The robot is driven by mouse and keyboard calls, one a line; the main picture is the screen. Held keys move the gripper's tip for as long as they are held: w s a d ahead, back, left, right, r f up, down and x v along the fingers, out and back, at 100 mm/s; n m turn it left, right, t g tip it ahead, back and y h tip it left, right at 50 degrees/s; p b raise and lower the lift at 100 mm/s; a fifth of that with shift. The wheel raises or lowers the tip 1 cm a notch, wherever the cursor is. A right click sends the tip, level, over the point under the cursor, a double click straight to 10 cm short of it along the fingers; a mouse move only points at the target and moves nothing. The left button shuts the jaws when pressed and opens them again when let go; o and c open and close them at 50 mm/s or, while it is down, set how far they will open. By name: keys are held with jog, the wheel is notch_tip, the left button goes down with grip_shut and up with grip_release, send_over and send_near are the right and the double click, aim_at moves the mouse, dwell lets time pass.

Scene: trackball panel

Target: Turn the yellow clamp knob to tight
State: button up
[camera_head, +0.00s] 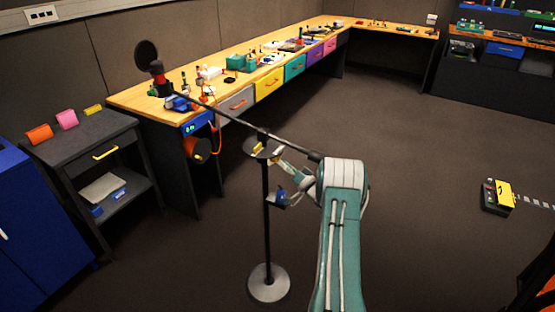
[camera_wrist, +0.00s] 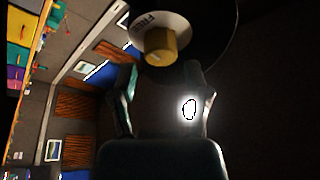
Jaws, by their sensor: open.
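The yellow clamp knob (camera_wrist: 160,46) shows in the wrist view as a short cylinder on a white dial (camera_wrist: 145,22) with dark lettering that seems to read "FREE". A large dark round part lies behind the dial. My gripper (camera_wrist: 162,70) is open, with one finger on each side of the knob's near end. I cannot tell whether either finger touches it. In the head view my gripper (camera_head: 274,153) is beside the upper part of a black stand (camera_head: 266,210), where a long boom (camera_head: 232,117) crosses it.
The stand's round grey base (camera_head: 268,284) is on the floor. The boom reaches up left to a black disc (camera_head: 146,53) over the wooden workbench (camera_head: 150,97). A grey side table (camera_head: 85,128) stands left. The floor to the right is mostly clear, with a yellow-black device (camera_head: 498,196).

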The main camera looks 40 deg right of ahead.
aim_at(278, 159)
jog(key=shift+x, duration=1.8)
jog(key=shift+d, duration=0.1)
jog(key=shift+c, duration=0.3)
grip_shut()
